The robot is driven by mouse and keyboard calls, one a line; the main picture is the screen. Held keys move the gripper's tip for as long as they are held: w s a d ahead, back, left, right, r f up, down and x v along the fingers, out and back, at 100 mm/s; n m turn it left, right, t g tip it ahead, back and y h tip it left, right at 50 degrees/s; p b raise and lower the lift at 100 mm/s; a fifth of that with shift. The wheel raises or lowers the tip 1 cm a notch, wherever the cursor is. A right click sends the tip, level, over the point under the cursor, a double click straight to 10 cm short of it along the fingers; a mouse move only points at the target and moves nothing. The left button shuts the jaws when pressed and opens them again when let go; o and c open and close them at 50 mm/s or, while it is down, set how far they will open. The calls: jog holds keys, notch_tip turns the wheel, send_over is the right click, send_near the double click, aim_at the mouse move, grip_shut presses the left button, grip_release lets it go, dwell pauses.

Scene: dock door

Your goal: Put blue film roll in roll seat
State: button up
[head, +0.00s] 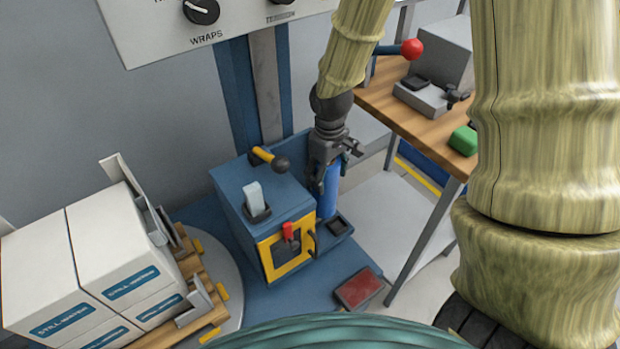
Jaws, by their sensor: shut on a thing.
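My gripper (328,160) is shut on the upper part of the blue film roll (329,195). The roll is upright, beside the right side of the blue machine cabinet. A dark square recess, which looks like the roll seat (338,226), is on a low blue ledge just right of and below the roll's lower end. I cannot tell whether the roll's lower end touches the ledge or hangs above it. My gripper's fingers hide the top of the roll.
The blue cabinet (232,207) has a yellow-framed front and levers on top. A wooden workbench (420,125) stands to the right with a green block (464,140). Boxes on a pallet (185,280) stand left. A red pedal (359,288) lies on the floor in front.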

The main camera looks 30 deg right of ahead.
jog(key=w+a, duration=0.2)
jog(key=w, duration=0.4)
notch_tip(320, 180, down, 7)
jog(key=b, duration=0.1)
jog(key=shift+d, duration=0.2)
jog(key=shift+w, duration=0.1)
jog(key=o, duration=1.4)
jog(key=shift+r+p, duration=0.4)
jog(key=shift+r, duration=3.4)
